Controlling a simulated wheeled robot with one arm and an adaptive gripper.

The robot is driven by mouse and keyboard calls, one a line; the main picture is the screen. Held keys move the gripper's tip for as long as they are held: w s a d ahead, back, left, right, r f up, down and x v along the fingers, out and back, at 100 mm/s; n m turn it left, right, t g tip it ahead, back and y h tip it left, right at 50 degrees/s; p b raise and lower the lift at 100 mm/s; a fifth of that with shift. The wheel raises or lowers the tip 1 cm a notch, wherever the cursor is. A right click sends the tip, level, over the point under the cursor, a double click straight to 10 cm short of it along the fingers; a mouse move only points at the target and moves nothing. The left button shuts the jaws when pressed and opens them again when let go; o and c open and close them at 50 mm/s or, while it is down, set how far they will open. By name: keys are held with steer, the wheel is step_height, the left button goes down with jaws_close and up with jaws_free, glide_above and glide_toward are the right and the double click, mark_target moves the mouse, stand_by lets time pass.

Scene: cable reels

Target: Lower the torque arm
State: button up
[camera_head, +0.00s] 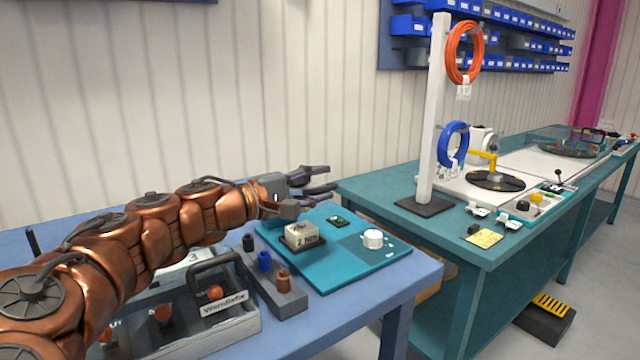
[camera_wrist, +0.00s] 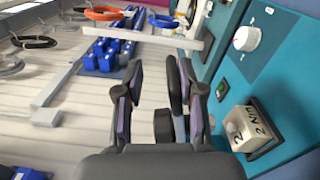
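A yellow bent arm (camera_head: 480,153) stands over a black disc (camera_head: 496,181) on the far teal bench, beside a white rounded unit (camera_head: 482,140). It looks raised at its post, and I cannot tell for sure that it is the torque arm. My gripper (camera_head: 318,187) is above the near blue table, well left of that bench. Its fingers are apart with nothing between them, as the wrist view (camera_wrist: 155,85) also shows. The yellow arm is not clear in the wrist view.
A teal mat (camera_head: 345,272) carries a block marked 2 Nm (camera_head: 301,235) and a white knob (camera_head: 373,239). A white post (camera_head: 433,120) with orange (camera_head: 464,52) and blue (camera_head: 452,145) cable coils stands at the bench's near end. A grey toolbox lies under my arm.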

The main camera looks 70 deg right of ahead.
steer(key=v, duration=1.1)
steer(key=shift+a, duration=0.25)
steer(key=shift+w, duration=0.15)
